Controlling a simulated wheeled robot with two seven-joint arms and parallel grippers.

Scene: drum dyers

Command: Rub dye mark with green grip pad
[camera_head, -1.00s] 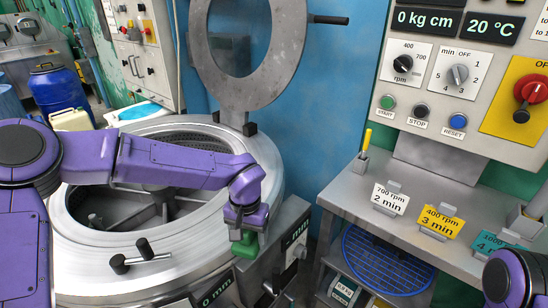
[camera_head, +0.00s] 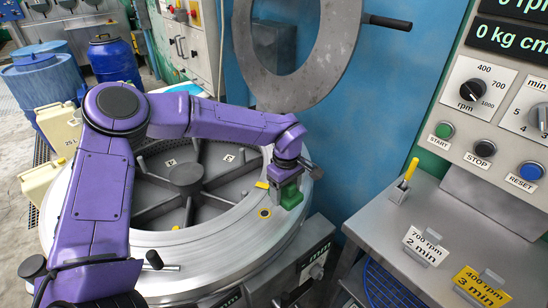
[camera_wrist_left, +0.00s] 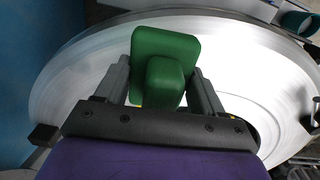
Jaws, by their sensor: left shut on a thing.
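My left gripper (camera_head: 287,180) is shut on the green grip pad (camera_head: 291,196), over the right part of the pale metal rim (camera_head: 215,245) of the drum machine. In the left wrist view the green pad (camera_wrist_left: 163,55) sits between the two grey fingers, with the bright rim behind it. The pad looks at or just above the rim; I cannot tell if it touches. My right gripper is not in view.
The ring-shaped lid (camera_head: 295,85) stands open behind the drum. The open drum (camera_head: 185,178) has spokes and a central hub. A steel bench (camera_head: 400,235) with cards and a control panel (camera_head: 500,120) stand at right. Blue barrels (camera_head: 112,60) and pale canisters are at left.

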